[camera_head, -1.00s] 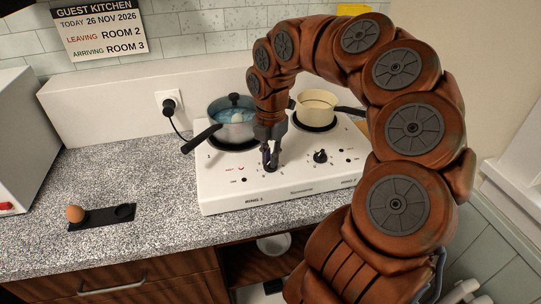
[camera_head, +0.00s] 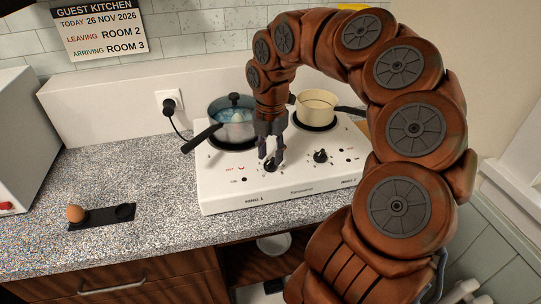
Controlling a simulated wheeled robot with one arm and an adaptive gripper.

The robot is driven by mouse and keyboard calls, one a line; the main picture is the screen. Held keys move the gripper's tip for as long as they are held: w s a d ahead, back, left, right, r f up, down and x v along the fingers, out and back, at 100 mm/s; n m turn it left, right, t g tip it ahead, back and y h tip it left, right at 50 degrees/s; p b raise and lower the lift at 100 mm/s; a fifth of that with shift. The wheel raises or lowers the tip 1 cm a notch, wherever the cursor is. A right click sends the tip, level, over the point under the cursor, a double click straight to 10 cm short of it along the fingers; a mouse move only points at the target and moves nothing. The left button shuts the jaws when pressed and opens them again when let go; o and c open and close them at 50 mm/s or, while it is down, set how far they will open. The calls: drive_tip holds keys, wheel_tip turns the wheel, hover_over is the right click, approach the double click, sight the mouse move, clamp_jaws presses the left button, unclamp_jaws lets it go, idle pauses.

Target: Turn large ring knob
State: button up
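A white two-ring hotplate (camera_head: 215,190) stands on the speckled counter. Its left knob (camera_head: 270,166), small and black, is on the front panel above the "RING 1" label, in line with the larger left ring. The right knob (camera_head: 320,156) is above "RING 2". My gripper (camera_head: 272,153) points down over the left knob, its two fingers apart, with the knob showing between and just below the tips. Whether a fingertip touches the knob is unclear. A lidded pot (camera_head: 236,130) sits on the left ring, and a cream pan (camera_head: 317,106) on the right ring.
The pot's black handle (camera_head: 202,138) sticks out left of my gripper. An egg (camera_head: 76,213) sits in a dark holder (camera_head: 100,217) on the counter at left. A plug and cord (camera_head: 170,106) are at the wall behind. The counter's middle left is clear.

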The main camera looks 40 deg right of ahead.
sight(269, 162)
wheel_tip(269, 162, up, 11)
drive_tip(key=shift+f, duration=0.15)
idle(0.4)
idle(0.5)
drive_tip(key=s+a+f+m, duration=0.3)
drive_tip(key=s+a+m, duration=0.55)
drive_tip(key=a, duration=0.45)
drive_tip(key=s+a+f+m+g, duration=0.1)
drive_tip(key=s+a+f+m, duration=0.1)
drive_tip(key=s+f+m, duration=0.3)
drive_tip(key=s+a+f+m, duration=0.3)
drive_tip(key=s+f+m, duration=0.3)
drive_tip(key=s+m, duration=0.3)
drive_tip(key=shift+s+g, duration=0.4)
drive_tip(key=shift+s, duration=0.1)
